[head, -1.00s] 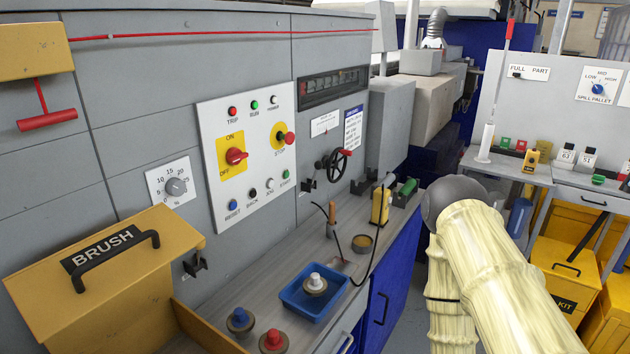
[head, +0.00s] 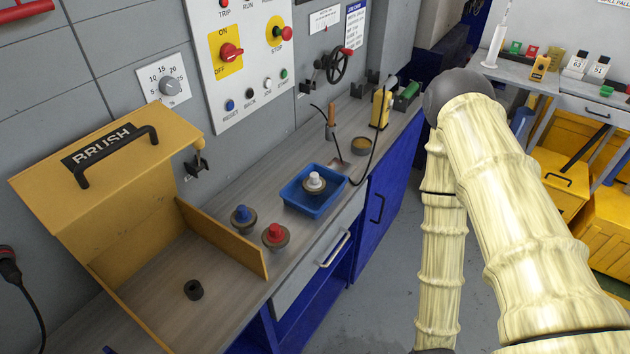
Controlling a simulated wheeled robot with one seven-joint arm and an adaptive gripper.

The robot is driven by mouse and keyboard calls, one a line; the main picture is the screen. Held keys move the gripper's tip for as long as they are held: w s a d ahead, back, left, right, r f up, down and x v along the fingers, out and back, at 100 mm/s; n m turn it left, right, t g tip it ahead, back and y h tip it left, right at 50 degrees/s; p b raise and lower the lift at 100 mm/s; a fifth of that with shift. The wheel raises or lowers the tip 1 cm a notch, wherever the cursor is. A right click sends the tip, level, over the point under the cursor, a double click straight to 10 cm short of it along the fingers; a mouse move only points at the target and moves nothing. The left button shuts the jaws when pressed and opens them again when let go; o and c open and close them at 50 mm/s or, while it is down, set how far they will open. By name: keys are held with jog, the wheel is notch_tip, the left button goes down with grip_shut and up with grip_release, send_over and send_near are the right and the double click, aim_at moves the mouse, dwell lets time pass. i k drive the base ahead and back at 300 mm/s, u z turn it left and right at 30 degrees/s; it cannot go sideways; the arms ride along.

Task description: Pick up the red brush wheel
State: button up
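The red brush wheel (head: 275,235) has a red hub on a round brownish base. It sits upright on the grey bench, just outside the front panel of the yellow brush box. A similar wheel with a blue hub (head: 243,217) stands close to its left. One with a white hub (head: 315,182) sits in the blue tray (head: 292,199) to its right and behind. My pale, sleeved arm is on the right of the view, away from the bench. My gripper is not visible.
The yellow box (head: 172,209) labelled BRUSH stands open at the left, with a small dark ring (head: 194,290) inside. A black cable (head: 368,150) runs beside the blue tray to a yellow handheld device (head: 380,109). A drawer handle (head: 334,248) projects at the bench front.

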aim_at(277, 238)
jog(key=z, duration=0.4)
jog(key=k, duration=1.1)
jog(key=z, duration=1.4)
jog(key=i, duration=1.5)
jog(key=u, duration=0.65)
jog(key=i, duration=0.85)
jog(key=u, duration=1.3)
jog(key=i, duration=0.3)
jog(key=u, duration=1.7)
